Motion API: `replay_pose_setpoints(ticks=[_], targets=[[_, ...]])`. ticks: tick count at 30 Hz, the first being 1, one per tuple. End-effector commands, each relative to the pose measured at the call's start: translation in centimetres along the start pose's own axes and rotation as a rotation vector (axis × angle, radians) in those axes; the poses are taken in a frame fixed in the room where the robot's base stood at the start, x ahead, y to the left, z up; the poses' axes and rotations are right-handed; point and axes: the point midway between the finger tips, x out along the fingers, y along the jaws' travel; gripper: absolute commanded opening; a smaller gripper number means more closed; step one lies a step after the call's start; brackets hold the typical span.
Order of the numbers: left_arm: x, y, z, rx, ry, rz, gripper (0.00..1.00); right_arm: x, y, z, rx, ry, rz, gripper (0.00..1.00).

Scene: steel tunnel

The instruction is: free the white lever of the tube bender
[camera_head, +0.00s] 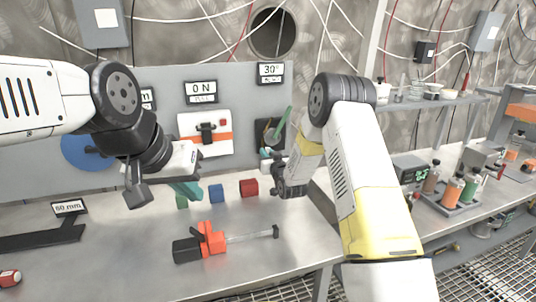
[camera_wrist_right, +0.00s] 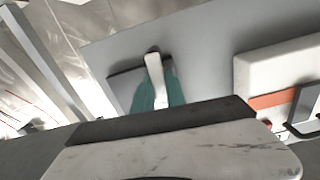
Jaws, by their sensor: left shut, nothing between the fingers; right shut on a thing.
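The white lever (camera_wrist_right: 153,62) shows in the right wrist view between the teal fingers of my right gripper (camera_wrist_right: 160,90), which is shut on it. Behind the lever is the tube bender's dark square plate (camera_wrist_right: 126,78), on the grey upright panel. In the head view the plate (camera_head: 262,128) sits below the "30°" readout (camera_head: 270,69), partly covered by teal and pale parts. I cannot make out the lever clearly there. My left gripper (camera_head: 189,192) is shut and empty, hanging above the bench at left centre, away from the bender.
A white panel with an orange strip (camera_head: 222,138) is left of the bender, under the "0 N" readout (camera_head: 201,88). Blue (camera_head: 216,193) and red (camera_head: 249,188) blocks stand on the bench. An orange-and-black clamp tool (camera_head: 211,240) lies in front. Bottles (camera_head: 453,188) stand at right.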

Motion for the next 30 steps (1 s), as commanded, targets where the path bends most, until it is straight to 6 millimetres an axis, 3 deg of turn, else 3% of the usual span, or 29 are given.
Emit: replay_pose_setpoints(ticks=[12,13,16,26,30], targets=[[0.0,0.0,0.0,0.0,0.0,0.0,0.0,-0.1,-0.3,0.2,-0.091,-0.005,0.0,0.0],[0.0,0.0,0.0,0.0,0.0,0.0,0.0,-0.1,-0.3,0.3,-0.091,-0.005,0.0,0.2],[0.0,0.0,0.0,0.0,0.0,0.0,0.0,-0.1,-0.3,0.2,-0.09,-0.005,0.0,0.38],[0.0,0.0,0.0,0.0,0.0,0.0,0.0,-0.2,-0.3,0.1,-0.089,-0.003,0.0,0.38],[0.0,0.0,0.0,0.0,0.0,0.0,0.0,-1.7,-0.2,0.1,-0.089,-0.004,0.001,0.38]])
